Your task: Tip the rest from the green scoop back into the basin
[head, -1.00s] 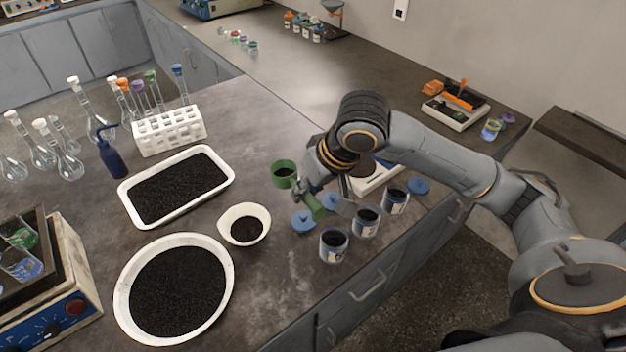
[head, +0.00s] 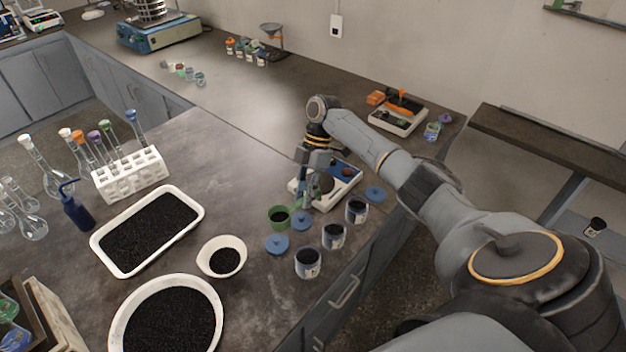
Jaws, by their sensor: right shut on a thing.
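The green scoop (head: 280,217) has dark granules in its cup. My right gripper (head: 302,193) is shut on the scoop's handle, which is partly hidden, just behind the blue lids. The round white basin (head: 116,318) at the bottom left holds black granules and is cut off by the lower picture edge. The scoop is up and to the right of the basin, apart from it. My left gripper is out of view.
A small white bowl (head: 203,262) with black granules stands between basin and scoop. A white rectangular tray (head: 97,243) lies behind the basin. Several labelled jars (head: 307,264), blue lids (head: 276,244) and a white balance (head: 343,187) surround the scoop. Bare bench lies left of it.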

